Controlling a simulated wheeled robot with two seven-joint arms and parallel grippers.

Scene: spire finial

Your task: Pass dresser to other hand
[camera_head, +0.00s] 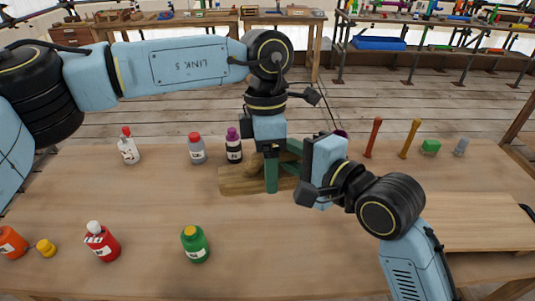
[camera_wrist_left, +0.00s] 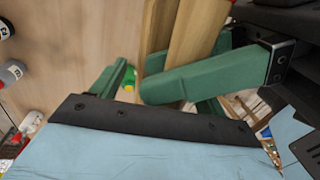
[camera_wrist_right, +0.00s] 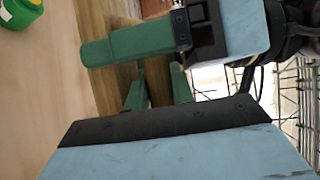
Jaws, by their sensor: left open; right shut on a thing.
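The dresser, a brown wooden tool (camera_head: 254,168), is partly hidden behind the green fingers near the middle of the table; wood also shows between fingers in the left wrist view (camera_wrist_left: 197,30). My left gripper (camera_head: 277,165) points down beside it, open. My right gripper (camera_head: 292,168) reaches in from the right and is shut on the dresser; its contact is mostly hidden. The two grippers are very close, with fingers crossing in view. The right wrist view shows green fingers (camera_wrist_right: 140,75) against wood.
Bottles stand behind, including a purple-capped one (camera_head: 234,146); a green bottle (camera_head: 195,244) and red bottle (camera_head: 102,241) stand in front. Wooden-handled tools (camera_head: 409,139) stand back right, behind a board (camera_head: 475,222).

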